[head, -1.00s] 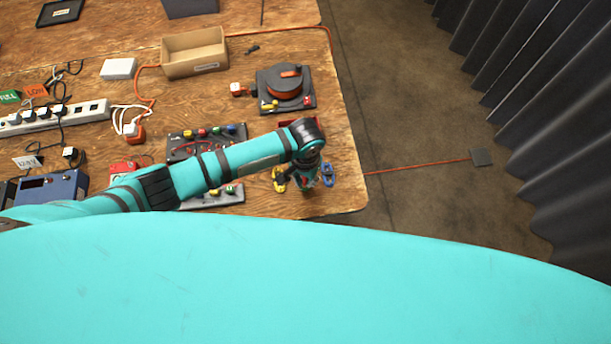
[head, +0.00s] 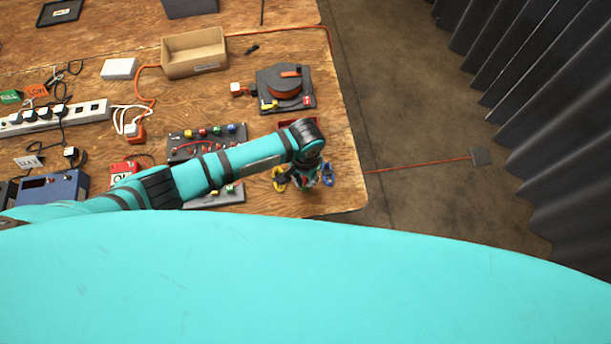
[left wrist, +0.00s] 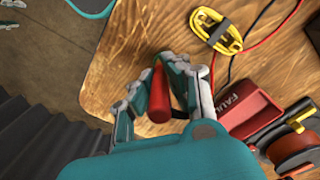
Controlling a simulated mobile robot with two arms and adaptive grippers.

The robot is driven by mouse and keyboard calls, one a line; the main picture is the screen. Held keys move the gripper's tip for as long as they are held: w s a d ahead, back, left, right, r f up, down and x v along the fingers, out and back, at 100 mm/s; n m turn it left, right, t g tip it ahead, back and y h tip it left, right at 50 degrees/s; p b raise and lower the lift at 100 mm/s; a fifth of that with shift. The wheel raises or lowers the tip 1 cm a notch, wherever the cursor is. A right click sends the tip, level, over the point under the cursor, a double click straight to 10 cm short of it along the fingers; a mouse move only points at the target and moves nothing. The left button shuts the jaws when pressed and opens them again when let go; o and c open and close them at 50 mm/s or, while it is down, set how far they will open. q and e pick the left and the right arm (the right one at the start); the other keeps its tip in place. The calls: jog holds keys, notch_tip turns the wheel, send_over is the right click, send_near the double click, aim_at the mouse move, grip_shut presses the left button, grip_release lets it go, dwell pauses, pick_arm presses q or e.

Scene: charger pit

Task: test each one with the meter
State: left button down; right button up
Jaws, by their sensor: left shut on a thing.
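My left gripper (head: 308,184) is over the front right corner of the table. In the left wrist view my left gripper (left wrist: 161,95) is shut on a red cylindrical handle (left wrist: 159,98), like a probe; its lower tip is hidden. A coiled yellow lead (head: 279,179) lies beside the gripper on the left, and a coiled blue lead (head: 328,174) on the right. The yellow lead (left wrist: 217,32) also shows in the left wrist view. A black panel (head: 180,153) with coloured terminals lies left of the gripper, partly behind my arm. I cannot identify the meter for certain. My right gripper is not visible.
A red tray (left wrist: 250,112) marked with partly visible letters "FAU" stands near the gripper. A power strip (head: 60,117), a blue box (head: 65,184) and an open carton (head: 195,52) occupy the table. The table edge is close on the right.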

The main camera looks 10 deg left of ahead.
pick_arm(q)
jog(key=shift+f, duration=0.3)
dwell(0.5)
jog(key=c, duration=1)
grip_release()
jog(key=shift+o, duration=0.2)
jog(key=shift+r, duration=0.1)
notch_tip(320, 180, up, 5)
jog(key=p, duration=0.5)
jog(key=shift+r+p, duration=0.1)
jog(key=shift+p, duration=0.25)
jog(key=shift+r+p, duration=0.5)
jog(key=shift+r, duration=0.6)
jog(key=shift+f, duration=0.1)
dwell(1.2)
